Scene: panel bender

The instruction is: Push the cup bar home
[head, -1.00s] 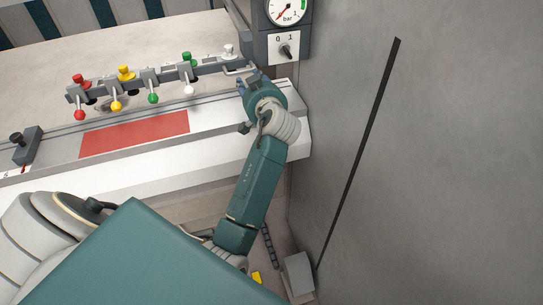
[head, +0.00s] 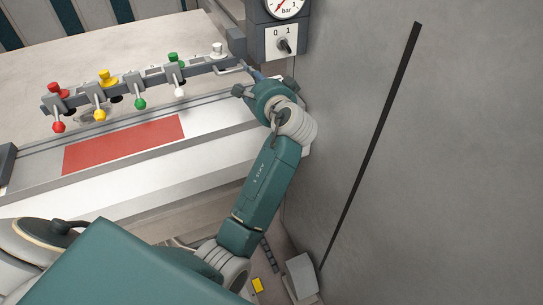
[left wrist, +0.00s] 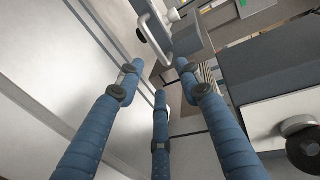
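The cup bar (head: 155,82) is a long dark grey bar above the machine's bed. It carries several clamps with red, yellow, green and white knobs. A bent light handle (head: 231,69) sits near its right end and also shows in the left wrist view (left wrist: 147,29). My left gripper (head: 253,72) is beside that right end, close to the handle. In the left wrist view its three blue fingers (left wrist: 160,76) are spread with nothing between them. The handle and a grey block (left wrist: 190,36) lie just beyond the fingertips; contact cannot be told. My right gripper is out of view.
A red pad (head: 123,144) lies on the bed in front of the bar. A pressure gauge (head: 283,6) and a 0/1 switch (head: 285,45) stand right of the bar's end. A grey wall panel (head: 450,150) closes off the right side.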

